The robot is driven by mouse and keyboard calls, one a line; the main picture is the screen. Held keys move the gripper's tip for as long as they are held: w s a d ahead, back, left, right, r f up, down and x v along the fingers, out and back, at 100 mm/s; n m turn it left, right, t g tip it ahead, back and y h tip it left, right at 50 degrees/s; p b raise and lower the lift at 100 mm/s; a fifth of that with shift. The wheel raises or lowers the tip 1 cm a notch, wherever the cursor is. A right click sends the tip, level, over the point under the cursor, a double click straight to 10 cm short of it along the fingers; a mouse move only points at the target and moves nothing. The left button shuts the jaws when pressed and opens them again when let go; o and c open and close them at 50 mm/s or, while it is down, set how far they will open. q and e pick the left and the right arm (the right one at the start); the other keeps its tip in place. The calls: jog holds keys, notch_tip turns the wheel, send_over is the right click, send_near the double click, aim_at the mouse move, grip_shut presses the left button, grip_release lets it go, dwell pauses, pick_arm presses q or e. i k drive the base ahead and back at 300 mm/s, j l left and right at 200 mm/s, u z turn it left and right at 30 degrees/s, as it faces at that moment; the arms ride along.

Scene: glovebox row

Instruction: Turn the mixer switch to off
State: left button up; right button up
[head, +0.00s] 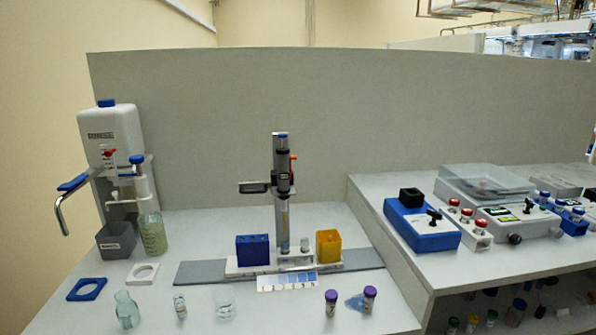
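A blue box with a pale top (421,224) stands on the raised bench at the right. It looks like the mixer. A black square cup (411,195) sits on its top. A black switch lever (434,215) shows on its front right part; it is too small to tell which position it is set to. To its right is a white device (520,219) with a lit green display, a black lever (529,205) and a dark knob (515,239). Neither of my grippers is in view, and nothing touches the blue box.
A strip with red-capped knobs (467,220) stands close between the blue box and white device. A clear lidded tray (485,184) lies behind. On the lower bench are a pump stand (283,195), a rinse bottle (110,135), vials and a beaker. A grey partition (350,110) closes the back.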

aim_at(437, 215)
jog(key=l+u, duration=0.15)
jog(key=u, duration=0.35)
jog(key=k+l+u, duration=0.1)
jog(key=l+u, duration=0.4)
jog(key=l, duration=0.3)
jog(key=k+l+u, duration=0.1)
jog(key=l, duration=0.35)
jog(key=k+l, duration=0.1)
jog(key=l, duration=0.3)
jog(key=u, duration=0.05)
